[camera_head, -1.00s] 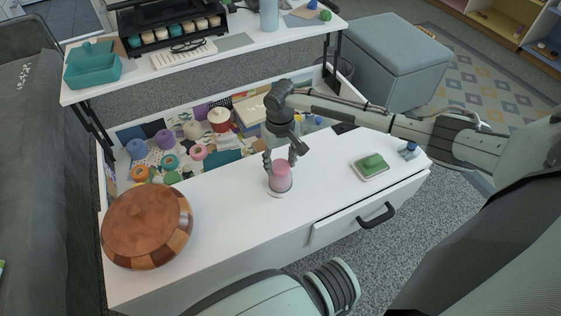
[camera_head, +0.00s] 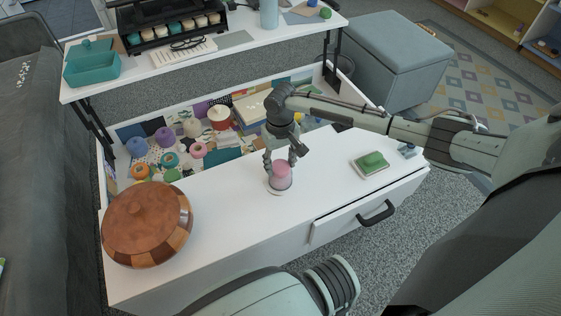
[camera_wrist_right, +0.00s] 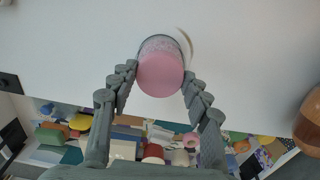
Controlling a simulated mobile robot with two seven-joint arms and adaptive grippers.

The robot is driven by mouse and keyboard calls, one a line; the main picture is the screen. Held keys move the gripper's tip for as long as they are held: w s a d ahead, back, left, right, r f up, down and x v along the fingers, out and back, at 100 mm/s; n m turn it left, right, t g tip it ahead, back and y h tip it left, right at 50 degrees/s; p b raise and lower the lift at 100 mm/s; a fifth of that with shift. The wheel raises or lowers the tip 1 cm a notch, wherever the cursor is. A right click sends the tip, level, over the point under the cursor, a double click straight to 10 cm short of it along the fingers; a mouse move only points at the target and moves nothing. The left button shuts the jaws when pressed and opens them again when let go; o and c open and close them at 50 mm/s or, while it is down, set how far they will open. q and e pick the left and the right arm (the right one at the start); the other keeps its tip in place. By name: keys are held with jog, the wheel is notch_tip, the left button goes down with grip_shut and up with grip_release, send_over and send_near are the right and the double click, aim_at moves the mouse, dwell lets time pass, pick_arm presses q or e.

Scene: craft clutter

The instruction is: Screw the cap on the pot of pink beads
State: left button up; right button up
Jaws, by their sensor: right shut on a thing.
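The pot of pink beads (camera_head: 280,186) stands upright on the white table top, near its middle. In the right wrist view its clear wall with pink beads (camera_wrist_right: 163,43) shows just behind the cap. The smooth pink cap (camera_head: 282,171) is at the top of the pot; the wrist view shows its round face (camera_wrist_right: 160,76). My right gripper (camera_head: 281,163) comes down from above with one finger on each side of the cap, shut on it. I cannot tell how far the cap sits on the thread. My left gripper is out of view.
A round wooden lidded bowl (camera_head: 146,224) stands at the table's left. A green block on a small tray (camera_head: 371,165) lies to the right. Behind the pot, an open compartment holds yarn spools (camera_head: 192,128) and craft items. A raised shelf (camera_head: 240,42) spans the back.

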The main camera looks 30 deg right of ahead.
aim_at(280, 166)
jog(key=o, duration=0.9)
notch_tip(280, 166, up, 12)
dwell(0.4)
